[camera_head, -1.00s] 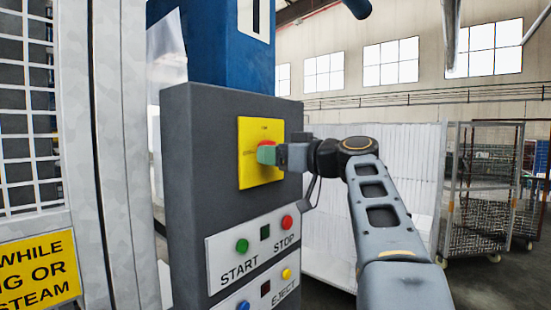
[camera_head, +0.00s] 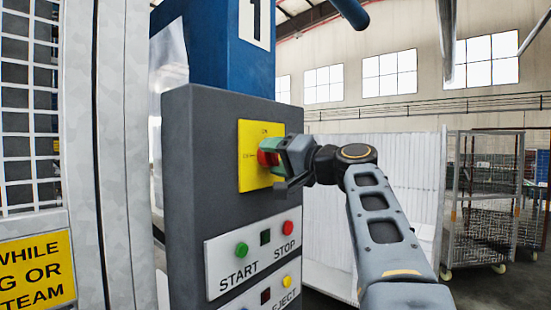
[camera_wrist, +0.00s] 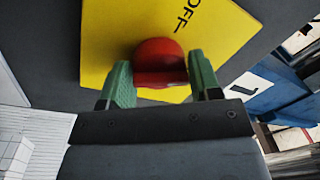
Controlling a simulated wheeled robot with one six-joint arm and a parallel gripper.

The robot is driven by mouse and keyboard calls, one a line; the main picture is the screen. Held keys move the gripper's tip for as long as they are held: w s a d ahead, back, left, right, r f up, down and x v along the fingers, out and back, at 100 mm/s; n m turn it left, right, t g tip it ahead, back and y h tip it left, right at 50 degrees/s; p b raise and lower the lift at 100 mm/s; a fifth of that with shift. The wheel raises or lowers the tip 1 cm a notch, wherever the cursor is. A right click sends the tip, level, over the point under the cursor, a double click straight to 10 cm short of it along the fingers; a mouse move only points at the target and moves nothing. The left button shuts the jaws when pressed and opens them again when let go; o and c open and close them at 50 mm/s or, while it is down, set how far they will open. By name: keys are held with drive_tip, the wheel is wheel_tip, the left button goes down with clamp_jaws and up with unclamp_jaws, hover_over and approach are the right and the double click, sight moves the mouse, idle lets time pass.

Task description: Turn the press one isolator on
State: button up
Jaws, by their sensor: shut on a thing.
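The isolator is a red knob (camera_head: 264,158) on a yellow plate (camera_head: 248,178), on the face of a grey control box (camera_head: 205,190). The plate shows small lettering at its top, which looks like "ON", and more at its left edge. My gripper (camera_head: 276,156) is at the knob with its green fingers. In the wrist view the red knob (camera_wrist: 160,60) sits between the two fingers of my gripper (camera_wrist: 161,80), which are shut on it. "OFF" shows tilted on the yellow plate (camera_wrist: 115,35) at upper right of the knob. The knob's exact angle is partly hidden.
A blue column (camera_head: 225,50) marked "1" rises behind the box. A wire cage trolley (camera_head: 482,215) stands at the right.

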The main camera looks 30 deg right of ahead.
drive_tip(key=shift+f+m+h, duration=0.2)
drive_tip(key=shift+m+h, duration=0.1)
drive_tip(key=shift+m, duration=2.2)
drive_tip(key=shift+f, duration=0.1)
drive_tip(key=o, duration=0.9)
drive_tip(key=shift+c, duration=0.2)
drive_tip(key=shift+r, duration=0.2)
drive_tip(key=b+v, duration=0.3)
drive_tip(key=v, duration=1)
drive_tip(key=shift+s+f, duration=0.15)
drive_tip(key=shift+s, duration=0.3)
